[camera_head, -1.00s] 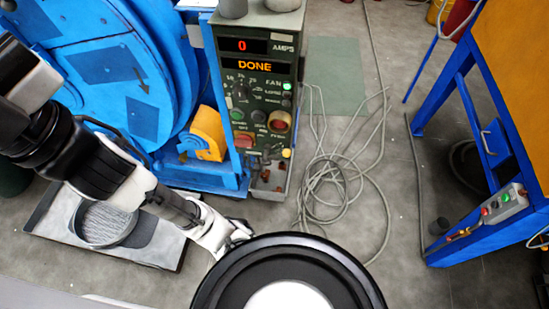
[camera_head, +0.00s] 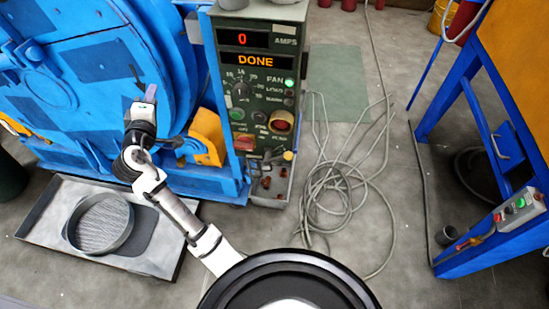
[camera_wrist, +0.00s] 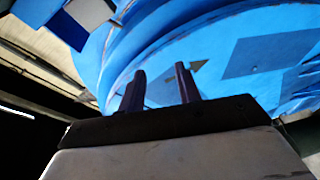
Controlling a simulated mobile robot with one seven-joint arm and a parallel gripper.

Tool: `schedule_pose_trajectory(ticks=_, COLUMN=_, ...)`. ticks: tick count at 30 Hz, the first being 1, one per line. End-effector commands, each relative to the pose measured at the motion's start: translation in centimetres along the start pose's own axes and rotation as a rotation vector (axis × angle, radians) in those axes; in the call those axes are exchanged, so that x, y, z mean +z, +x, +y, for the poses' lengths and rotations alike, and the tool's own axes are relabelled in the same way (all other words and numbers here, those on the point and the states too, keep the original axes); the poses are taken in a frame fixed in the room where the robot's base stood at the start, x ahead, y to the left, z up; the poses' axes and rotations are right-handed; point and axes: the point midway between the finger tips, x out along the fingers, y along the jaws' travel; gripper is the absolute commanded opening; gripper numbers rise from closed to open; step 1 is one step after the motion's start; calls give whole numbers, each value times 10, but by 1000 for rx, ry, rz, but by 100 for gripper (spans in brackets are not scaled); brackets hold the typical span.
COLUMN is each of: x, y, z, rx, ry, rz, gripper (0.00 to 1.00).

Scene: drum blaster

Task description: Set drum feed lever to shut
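The large blue drum machine (camera_head: 70,85) fills the upper left of the head view and the upper right of the wrist view (camera_wrist: 225,70). My gripper (camera_head: 150,93) points up in front of the drum's face, left of the control panel. Its two dark fingers (camera_wrist: 160,88) stand apart in the wrist view with nothing between them, so it is open and empty. The dark green control panel (camera_head: 257,95) reads "0" amps and "DONE". Small levers or knobs show near the panel's bottom edge (camera_head: 270,156). I cannot tell which part is the drum feed lever.
A yellow guard (camera_head: 207,137) sits between drum and panel. A grey tray (camera_head: 60,220) with a round sieve (camera_head: 100,223) lies on the floor at left. Loose cable (camera_head: 335,195) coils on the floor. A blue bench frame (camera_head: 480,120) with a button box (camera_head: 520,207) stands at right.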

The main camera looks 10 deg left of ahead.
Motion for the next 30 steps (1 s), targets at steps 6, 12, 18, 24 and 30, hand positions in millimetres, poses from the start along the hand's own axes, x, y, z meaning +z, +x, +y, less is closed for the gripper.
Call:
schedule_pose_trajectory(ticks=6, x=180, y=-15, z=-140, rx=-188, ry=-592, rz=-677, gripper=33)
schedule_pose_trajectory(ticks=12, x=255, y=-67, z=-177, rx=-267, ry=-903, rz=-1048, gripper=33)
schedule_pose_trajectory(ticks=18, x=275, y=-82, z=-179, rx=-282, ry=-977, rz=-1148, gripper=33)
schedule_pose_trajectory(ticks=24, x=301, y=-69, z=-169, rx=-282, ry=-973, rz=-1148, gripper=33)
schedule_pose_trajectory(ticks=30, x=338, y=-50, z=-157, rx=-282, ry=-971, rz=-1147, gripper=33)
